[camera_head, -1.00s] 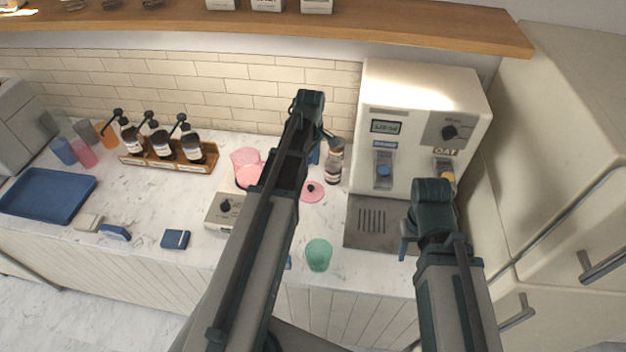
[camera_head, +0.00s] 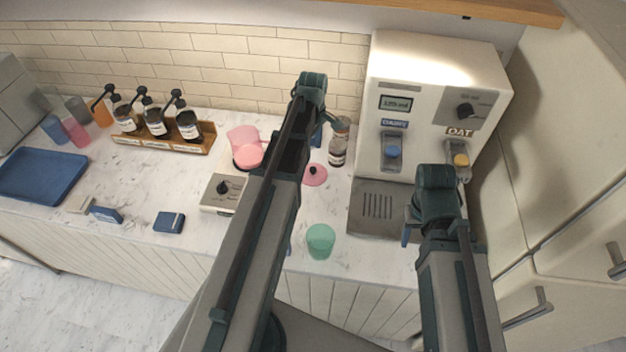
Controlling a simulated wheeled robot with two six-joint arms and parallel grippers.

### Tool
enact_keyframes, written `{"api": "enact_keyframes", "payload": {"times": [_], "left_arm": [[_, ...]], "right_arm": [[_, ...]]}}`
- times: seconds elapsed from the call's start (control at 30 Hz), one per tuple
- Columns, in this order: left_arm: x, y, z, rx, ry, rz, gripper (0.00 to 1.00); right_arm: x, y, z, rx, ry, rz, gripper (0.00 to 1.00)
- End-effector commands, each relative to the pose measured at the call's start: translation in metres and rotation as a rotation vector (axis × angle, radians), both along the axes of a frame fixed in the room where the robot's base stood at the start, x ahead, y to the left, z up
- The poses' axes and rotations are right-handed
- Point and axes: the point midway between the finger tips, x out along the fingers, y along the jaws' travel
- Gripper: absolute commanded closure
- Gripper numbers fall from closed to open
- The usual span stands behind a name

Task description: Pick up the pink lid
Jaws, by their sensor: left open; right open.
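The pink lid (camera_head: 316,176), a flat disc with a dark knob, lies on the marble counter, just right of my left forearm and left of the drip tray. My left arm reaches up across the middle of the view. Its open gripper (camera_head: 316,141) is mostly hidden behind the forearm, with a bit of blue showing beyond the lid in the picture. My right gripper (camera_head: 407,232) is open, mostly hidden behind its own arm, in front of the drip tray. I see nothing held in either gripper.
A brown bottle (camera_head: 339,145) stands behind the lid. A green cup (camera_head: 320,241) is near the front edge. The milk machine (camera_head: 432,100) and its drip tray (camera_head: 365,222) are right.

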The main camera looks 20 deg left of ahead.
Motion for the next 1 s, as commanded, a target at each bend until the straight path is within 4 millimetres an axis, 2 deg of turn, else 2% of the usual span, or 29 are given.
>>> {"api": "enact_keyframes", "payload": {"times": [0.03,0.13,0.53,0.9,1.0], "left_arm": [[0.000,0.000,-0.015,0.000,0.000,0.000,0.38],[0.000,0.000,-0.027,0.000,0.000,0.000,0.38],[0.000,0.000,-0.036,0.000,0.000,0.000,0.38],[-0.002,-0.001,-0.079,0.000,0.000,0.000,0.38],[-0.002,-0.001,-0.084,0.000,0.000,0.000,0.38]], "right_arm": [[0.000,0.000,-0.015,0.000,0.000,0.001,0.50],[0.000,0.000,-0.027,0.000,0.000,0.000,0.50],[0.000,0.000,-0.036,0.000,0.000,-0.001,0.50],[0.000,0.000,-0.079,0.000,0.000,-0.002,0.50],[0.000,0.000,-0.084,0.000,0.000,-0.002,0.50]]}}
